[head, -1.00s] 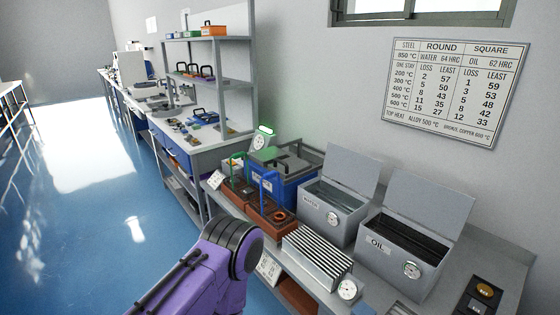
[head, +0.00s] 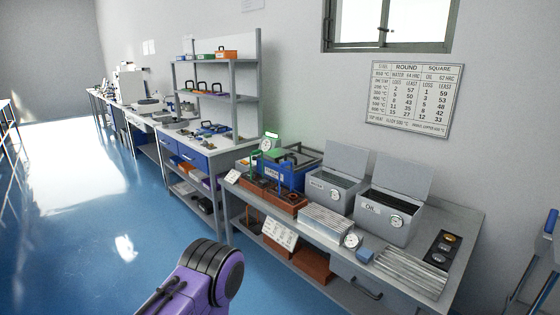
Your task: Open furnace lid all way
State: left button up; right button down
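Neither of my grippers shows. Only a purple and black part of my arm is at the bottom, well in front of the bench and apart from the box.
Two grey quench tanks with raised lids, one marked OIL (head: 390,224), stand right of the box. An orange-brown rack (head: 280,202), a ribbed metal block (head: 325,221) and a dial crowd the bench (head: 462,246). Blue floor (head: 110,250) is clear at left.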

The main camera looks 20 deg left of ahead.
aim_at(280, 155)
jog(key=u, duration=0.65)
jog(key=i, duration=0.4)
jog(key=u, duration=0.8)
jog(key=i, duration=1.8)
jog(key=z, duration=1.05)
jog(key=i, duration=0.75)
jog(key=z, duration=0.8)
